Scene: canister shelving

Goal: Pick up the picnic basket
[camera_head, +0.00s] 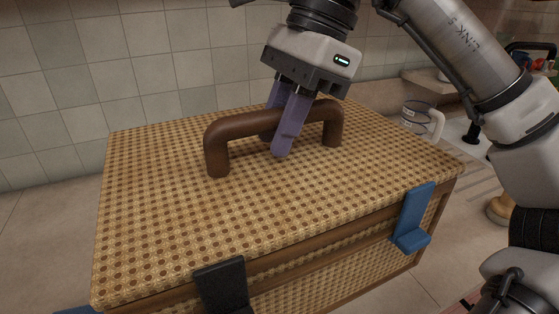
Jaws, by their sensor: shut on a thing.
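The picnic basket (160,230) is a large woven box with a wooden trim and a brown arched handle (235,124) on its lid. It stands on the counter in the head view. My gripper (279,140) comes down from above at the middle of the handle. Its purple fingers are shut on the handle bar, one on the near side and one on the far side. The far finger is partly hidden by the handle. A black clasp (222,287) and a blue clasp (412,220) are on the front of the basket.
A wooden object (500,210) is at the right, partly hidden by my arm. A tiled wall (150,60) is close behind. Some counter is bare at left (50,220).

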